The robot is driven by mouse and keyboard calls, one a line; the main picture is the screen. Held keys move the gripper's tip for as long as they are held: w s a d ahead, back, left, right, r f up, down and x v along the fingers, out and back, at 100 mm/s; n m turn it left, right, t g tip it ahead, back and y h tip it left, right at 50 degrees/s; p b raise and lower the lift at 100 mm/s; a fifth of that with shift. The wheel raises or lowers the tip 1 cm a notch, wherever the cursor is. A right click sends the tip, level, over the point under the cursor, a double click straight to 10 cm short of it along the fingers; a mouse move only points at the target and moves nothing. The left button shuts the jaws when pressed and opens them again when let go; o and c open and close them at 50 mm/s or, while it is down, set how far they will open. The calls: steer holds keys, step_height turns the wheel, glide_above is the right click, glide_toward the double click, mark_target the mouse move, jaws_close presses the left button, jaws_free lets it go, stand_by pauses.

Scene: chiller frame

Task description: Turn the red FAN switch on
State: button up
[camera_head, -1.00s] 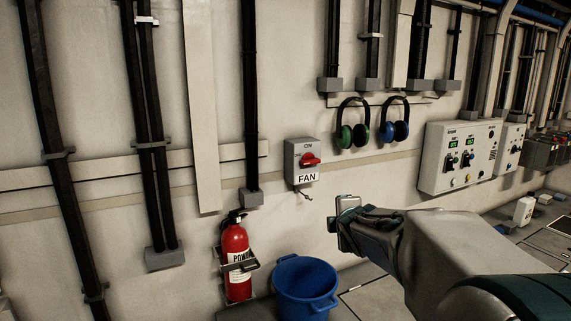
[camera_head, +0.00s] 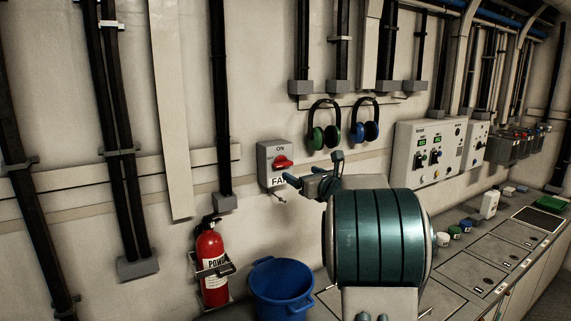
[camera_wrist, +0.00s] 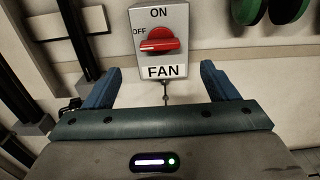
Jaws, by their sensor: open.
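The FAN switch is a grey wall box (camera_head: 274,153) with a red rotary knob (camera_head: 283,161), ON printed above it and a FAN label below. In the wrist view the red knob (camera_wrist: 157,42) lies roughly level, its left end beside the word OFF. My gripper (camera_head: 315,170) is just right of and in front of the box in the head view and covers part of the FAN label. In the wrist view my gripper (camera_wrist: 160,70) is open and empty, its two blue fingers spread to either side below the box. The knob is beyond the fingertips, apart from them.
Green ear defenders (camera_head: 324,128) and blue ear defenders (camera_head: 366,122) hang right of the box. A control panel (camera_head: 430,152) is further right. A red fire extinguisher (camera_head: 211,262) and blue bucket (camera_head: 281,288) stand below. A cable hangs under the box.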

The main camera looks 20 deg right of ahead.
mark_target(285, 165)
steer(key=w+p, duration=0.1)
steer(key=w, duration=0.2)
steer(key=w+a+p, duration=0.1)
steer(key=w, duration=0.2)
steer(key=w+a+p, duration=0.1)
steer(key=w, duration=0.2)
steer(key=shift+w, duration=0.25)
steer(key=c, duration=1)
